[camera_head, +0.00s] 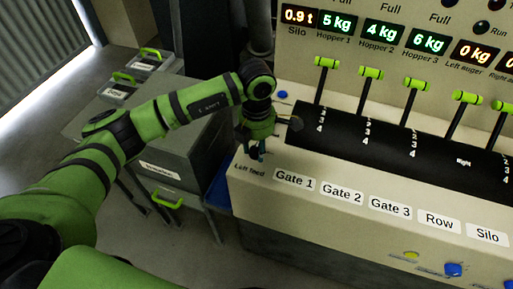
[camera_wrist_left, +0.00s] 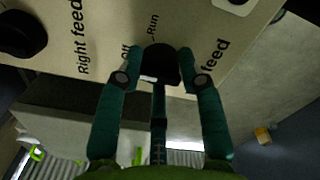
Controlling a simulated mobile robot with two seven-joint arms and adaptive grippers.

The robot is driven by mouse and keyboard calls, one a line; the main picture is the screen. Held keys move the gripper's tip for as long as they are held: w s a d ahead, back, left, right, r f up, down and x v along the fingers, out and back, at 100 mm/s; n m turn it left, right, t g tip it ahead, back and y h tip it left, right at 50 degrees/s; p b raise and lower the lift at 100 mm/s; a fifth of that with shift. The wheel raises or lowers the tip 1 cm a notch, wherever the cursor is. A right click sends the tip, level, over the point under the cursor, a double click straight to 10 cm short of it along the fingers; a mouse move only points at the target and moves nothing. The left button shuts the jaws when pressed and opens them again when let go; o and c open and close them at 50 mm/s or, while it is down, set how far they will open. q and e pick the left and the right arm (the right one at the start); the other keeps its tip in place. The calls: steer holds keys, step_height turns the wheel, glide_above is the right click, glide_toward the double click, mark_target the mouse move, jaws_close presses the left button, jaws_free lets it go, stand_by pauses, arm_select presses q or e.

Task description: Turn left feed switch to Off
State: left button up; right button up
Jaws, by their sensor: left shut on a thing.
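The left feed switch is a black round knob (camera_wrist_left: 160,64) on the cream panel, with "Off" and "Run" printed beside it and the word "feed" to its right in the left wrist view. My left gripper (camera_wrist_left: 160,76) is shut on this knob, one teal finger on each side. The knob's setting is hard to tell because the fingers and viewing angle hide its pointer. In the head view my left gripper (camera_head: 254,152) is at the console's left end, above the "Left feed" label (camera_head: 249,170), and hides the knob. My right gripper is in neither view.
A second black knob (camera_wrist_left: 22,34) by the "Right feed" label is at the left in the wrist view. Several green-topped levers (camera_head: 325,62) stand along the console (camera_head: 400,180). A grey drawer cabinet (camera_head: 165,130) stands left of it, below my left arm.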

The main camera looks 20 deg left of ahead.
mark_target(256, 147)
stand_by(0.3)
arm_select(q)
steer(key=o, duration=1.2)
steer(key=shift+c, duration=0.2)
step_height(256, 147, up, 12)
